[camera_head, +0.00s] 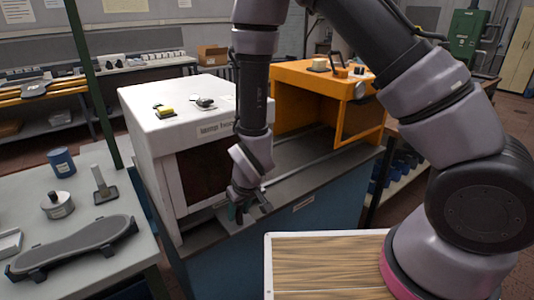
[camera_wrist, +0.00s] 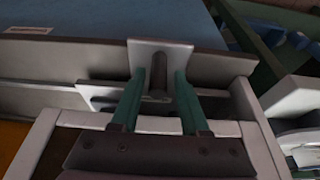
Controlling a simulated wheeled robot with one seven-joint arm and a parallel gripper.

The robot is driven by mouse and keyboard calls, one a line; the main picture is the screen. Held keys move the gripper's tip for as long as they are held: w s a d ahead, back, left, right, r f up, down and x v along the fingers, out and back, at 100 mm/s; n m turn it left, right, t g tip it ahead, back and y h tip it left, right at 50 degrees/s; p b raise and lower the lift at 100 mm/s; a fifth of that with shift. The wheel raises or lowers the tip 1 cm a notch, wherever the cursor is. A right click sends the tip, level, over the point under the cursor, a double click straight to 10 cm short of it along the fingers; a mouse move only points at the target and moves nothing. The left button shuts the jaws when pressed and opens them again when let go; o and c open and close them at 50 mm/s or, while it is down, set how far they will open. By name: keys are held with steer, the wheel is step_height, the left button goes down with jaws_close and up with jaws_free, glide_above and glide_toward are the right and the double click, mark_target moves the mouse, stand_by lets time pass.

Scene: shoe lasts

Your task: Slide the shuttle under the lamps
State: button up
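In the wrist view, a pale upright plate (camera_wrist: 140,54) with a dark round peg handle (camera_wrist: 158,76) stands at a rail; it looks like part of the shuttle. The green fingers of my gripper (camera_wrist: 159,98) stand either side of the handle, with narrow gaps showing, so it appears open around it. In the head view my gripper (camera_head: 246,213) is low at the front of the white housing (camera_head: 150,135), beside its dark opening (camera_head: 203,172). The shuttle is mostly hidden there. Which housing holds the lamps I cannot tell.
A grey track bed (camera_head: 300,160) runs from the white housing to an open orange housing (camera_head: 300,97) on a blue base (camera_head: 290,235). A left table (camera_head: 120,255) holds a skateboard-like object (camera_head: 75,245) and small items. A wood-topped surface (camera_head: 320,262) is in front.

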steer(key=shift+s+a, duration=0.1)
steer(key=shift+a, duration=0.05)
stand_by(0.5)
steer(key=v, duration=0.8)
stand_by(1.5)
